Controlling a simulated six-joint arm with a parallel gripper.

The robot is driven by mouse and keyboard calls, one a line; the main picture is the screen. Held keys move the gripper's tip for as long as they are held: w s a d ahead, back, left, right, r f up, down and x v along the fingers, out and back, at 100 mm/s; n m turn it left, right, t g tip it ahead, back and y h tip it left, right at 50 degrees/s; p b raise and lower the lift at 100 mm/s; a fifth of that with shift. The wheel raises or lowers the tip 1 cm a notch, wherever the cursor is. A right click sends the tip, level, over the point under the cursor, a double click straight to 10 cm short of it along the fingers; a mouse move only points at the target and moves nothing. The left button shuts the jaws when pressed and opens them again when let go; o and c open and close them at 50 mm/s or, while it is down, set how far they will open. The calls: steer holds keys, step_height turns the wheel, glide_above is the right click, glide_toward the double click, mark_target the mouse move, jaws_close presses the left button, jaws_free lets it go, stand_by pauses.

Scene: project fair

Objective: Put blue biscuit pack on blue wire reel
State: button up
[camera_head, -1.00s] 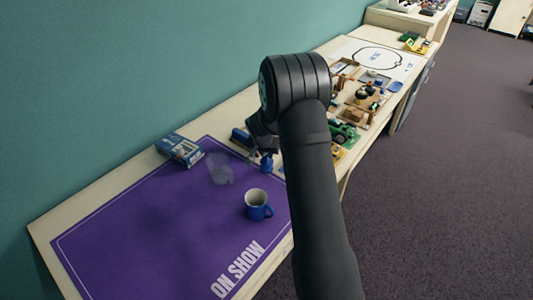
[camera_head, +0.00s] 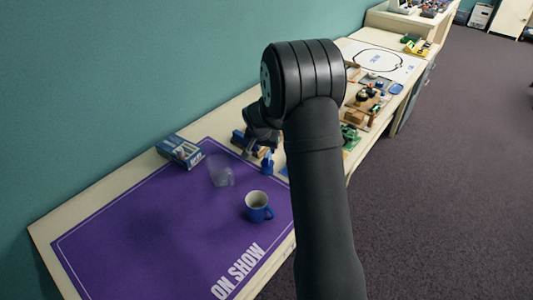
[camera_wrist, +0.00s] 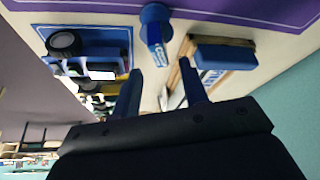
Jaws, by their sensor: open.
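The blue wire reel (camera_wrist: 153,13) is a round blue piece near the top of the upside-down wrist view. The blue biscuit pack (camera_wrist: 156,46), narrow with white lettering, appears to stand upright on it. The reel and pack show as one small blue shape (camera_head: 267,163) at the far edge of the purple mat in the head view. My gripper (camera_wrist: 162,84) is open and empty, its fingers apart on either side of the pack's line, clear of it. In the head view my arm partly hides the gripper (camera_head: 262,146).
A blue-brown block (camera_wrist: 225,53) lies beside the reel, and a wheeled blue model (camera_wrist: 85,52) is on the other side. On the purple mat (camera_head: 130,225) stand a blue mug (camera_head: 258,207) and a clear cup (camera_head: 220,172). A blue-white box (camera_head: 180,151) is near the wall.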

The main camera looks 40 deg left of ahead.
mark_target(267, 155)
steer(key=v, duration=0.5)
steer(key=shift+s+r, duration=0.15)
steer(key=shift+r, duration=0.2)
steer(key=x, duration=1.2)
steer(key=shift+d+f, duration=0.15)
steer(key=shift+f, duration=0.1)
step_height(267, 155, up, 3)
steer(key=shift+f, duration=0.1)
steer(key=shift+r, duration=0.45)
steer(key=shift+f, duration=0.15)
